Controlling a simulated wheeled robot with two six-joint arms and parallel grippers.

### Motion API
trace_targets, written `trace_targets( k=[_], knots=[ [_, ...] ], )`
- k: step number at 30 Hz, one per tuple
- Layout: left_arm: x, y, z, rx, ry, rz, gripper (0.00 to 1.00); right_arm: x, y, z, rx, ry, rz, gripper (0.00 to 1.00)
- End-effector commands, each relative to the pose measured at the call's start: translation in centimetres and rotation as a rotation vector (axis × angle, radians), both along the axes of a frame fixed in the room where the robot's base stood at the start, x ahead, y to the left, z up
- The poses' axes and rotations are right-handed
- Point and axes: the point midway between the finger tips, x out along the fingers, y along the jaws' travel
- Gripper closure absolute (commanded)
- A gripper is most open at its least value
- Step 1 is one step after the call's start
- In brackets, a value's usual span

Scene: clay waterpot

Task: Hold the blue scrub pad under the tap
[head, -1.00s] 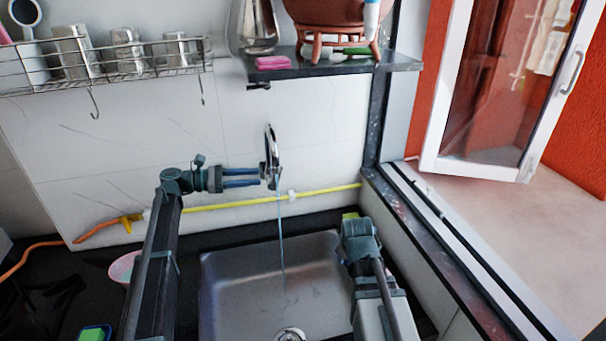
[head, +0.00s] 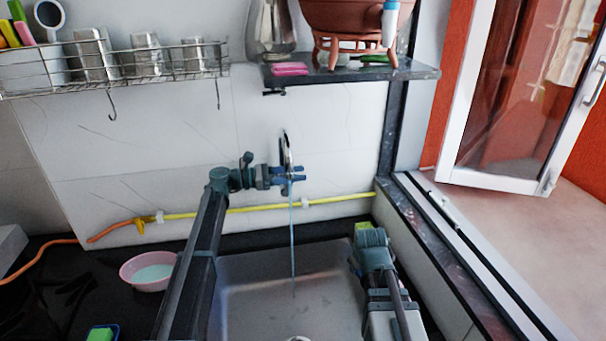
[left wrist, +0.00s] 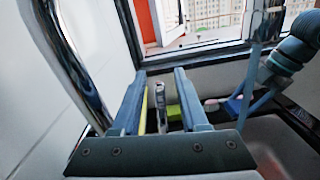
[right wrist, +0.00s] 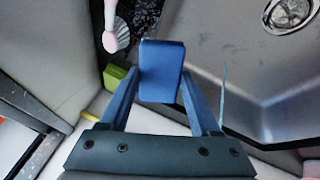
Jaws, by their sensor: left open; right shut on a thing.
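The blue scrub pad (right wrist: 161,68) is held between the fingers of my right gripper (right wrist: 160,98). In the head view that gripper is at the sink's right side, and the pad is hidden there. The chrome tap (head: 286,148) stands at the back wall, and a thin water stream (head: 293,245) falls from it into the sink (head: 265,285). In the right wrist view the stream (right wrist: 223,92) is to the right of the pad, apart from it. My left gripper (head: 292,181) is open at the tap, its fingers level with the spout.
A yellow pipe (head: 250,208) runs along the wall behind. A pink bowl (head: 147,272) and a green sponge (head: 101,333) are on the dark counter at left. A shelf (head: 350,74) and wire rack (head: 110,78) hang above. The window ledge bounds the right.

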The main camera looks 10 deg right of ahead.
Motion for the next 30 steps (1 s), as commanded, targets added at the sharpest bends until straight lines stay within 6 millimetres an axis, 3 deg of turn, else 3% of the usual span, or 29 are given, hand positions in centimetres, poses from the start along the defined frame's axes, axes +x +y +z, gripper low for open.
trace_targets(
  k=[6, 15, 23, 30],
  knots=[
    [0.0, -1.5, 0.0, 0.0, 0.0, 0.0, 0.56, 0.0, 0.0, 0.0, 0.0, 0.0, 0.0, 0.81],
    [-0.1, -1.7, 0.0, 0.0, 0.0, 0.001, 0.56, 0.0, 0.0, 0.0, 0.0, 0.0, 0.0, 0.81],
    [0.0, -1.7, 0.0, 0.0, 0.0, 0.001, 1.0, 0.0, 0.0, 0.0, 0.0, 0.0, 0.0, 0.81],
    [-0.1, -1.7, 0.0, 0.0, 0.0, 0.0, 1.0, 0.0, 0.0, 0.0, 0.0, 0.0, 0.0, 0.81]
  ],
)
